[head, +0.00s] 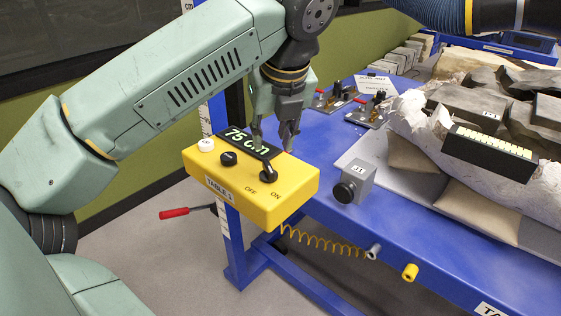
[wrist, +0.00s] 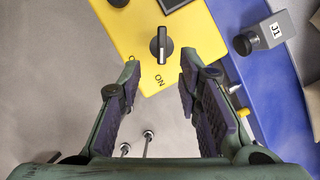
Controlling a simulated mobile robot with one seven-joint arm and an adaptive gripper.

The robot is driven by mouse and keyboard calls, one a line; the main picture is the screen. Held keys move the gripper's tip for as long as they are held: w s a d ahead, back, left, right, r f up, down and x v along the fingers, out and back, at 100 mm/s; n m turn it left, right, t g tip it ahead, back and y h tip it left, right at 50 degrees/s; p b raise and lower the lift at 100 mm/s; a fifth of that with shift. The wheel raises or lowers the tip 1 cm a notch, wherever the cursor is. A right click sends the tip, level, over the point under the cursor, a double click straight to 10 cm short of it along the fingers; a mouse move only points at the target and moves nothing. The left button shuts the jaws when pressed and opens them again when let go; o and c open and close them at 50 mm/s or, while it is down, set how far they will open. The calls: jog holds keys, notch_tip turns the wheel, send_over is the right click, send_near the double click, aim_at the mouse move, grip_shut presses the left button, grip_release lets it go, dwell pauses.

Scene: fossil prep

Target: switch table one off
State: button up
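The yellow control box (head: 230,200), labelled TABLE 1, sits at the table's near left corner; it also shows in the wrist view (wrist: 205,40). Its black rotary switch (head: 268,172) is at the box's right end, beside the OFF and ON marks. In the wrist view, the switch's handle (wrist: 161,45) lines up with ON; the OFF mark is partly hidden by my left finger. My gripper (head: 273,143) is open and empty, above and behind the switch. In the wrist view its fingertips (wrist: 160,62) are spread either side of the switch's line, apart from it.
The box also carries a lit display (head: 250,142) reading 75 cm, a black knob (head: 228,158) and a white button (head: 206,145). A grey block labelled J1 (head: 355,182) stands right of the box on the blue table (head: 400,235). Fossil blocks (head: 470,100) fill the table's right side.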

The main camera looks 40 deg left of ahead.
aim_at(269, 165)
jog(key=p+x, duration=0.2)
jog(key=x, duration=0.7)
jog(key=shift+d+f, duration=0.1)
jog(key=shift+f, duration=0.1)
grip_shut()
